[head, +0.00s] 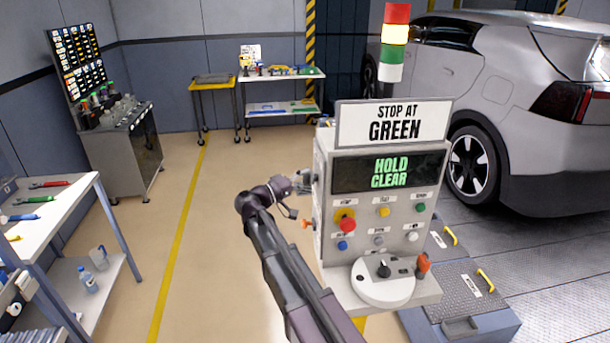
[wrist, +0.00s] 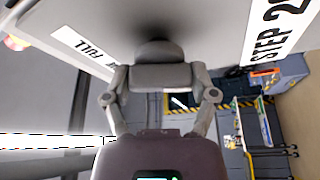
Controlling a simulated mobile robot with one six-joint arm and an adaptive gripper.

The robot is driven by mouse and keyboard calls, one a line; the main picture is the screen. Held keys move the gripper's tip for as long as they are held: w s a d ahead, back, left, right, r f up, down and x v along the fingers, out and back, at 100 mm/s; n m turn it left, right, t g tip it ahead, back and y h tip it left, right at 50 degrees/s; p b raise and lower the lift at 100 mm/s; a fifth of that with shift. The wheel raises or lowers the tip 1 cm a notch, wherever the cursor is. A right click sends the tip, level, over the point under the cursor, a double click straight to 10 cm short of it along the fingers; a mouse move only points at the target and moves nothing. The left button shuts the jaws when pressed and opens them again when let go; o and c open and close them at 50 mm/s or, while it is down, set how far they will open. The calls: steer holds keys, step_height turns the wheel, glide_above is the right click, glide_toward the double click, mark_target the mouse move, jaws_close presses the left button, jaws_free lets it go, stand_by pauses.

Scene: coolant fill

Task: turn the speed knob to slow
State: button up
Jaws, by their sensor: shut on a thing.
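My gripper (head: 303,182) is at the left side of the grey control console (head: 322,215) in the head view. In the wrist view my gripper (wrist: 160,78) is shut on a rounded grey knob (wrist: 157,48) that stands on a pale panel. A slanted label reading "FULL" (wrist: 85,50) is left of the knob, and a large label starting "STEP 2" (wrist: 272,28) is to the right. The knob's marking and pointer are not visible. The head view does not show the held knob clearly.
A black knob (head: 384,269) stands on a white round base (head: 375,291). A silver car (head: 530,120) is behind. The floor (head: 225,220) left of my arm is clear.

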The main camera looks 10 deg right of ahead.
steer(key=n+y+p, duration=0.1)
steer(key=n+p, duration=0.1)
steer(key=n, duration=0.1)
steer(key=n+y+p, duration=0.1)
steer(key=n+p, duration=0.1)
steer(key=n, duration=0.2)
steer(key=shift+r+g+y, duration=0.2)
steer(key=shift+g+y, duration=0.1)
steer(key=shift+g, duration=0.1)
steer(key=n+g+p, duration=0.1)
steer(key=n+p, duration=0.1)
steer(key=shift+f+n+y, duration=0.1)
steer(key=shift+n+y, duration=0.3)
steer(key=shift+f+n+g+y+p, duration=0.1)
steer(key=shift+n+g+y+p, duration=0.3)
steer(key=shift+n, duration=0.4)
steer(key=o, duration=1)
steer(key=shift+f, duration=0.1)
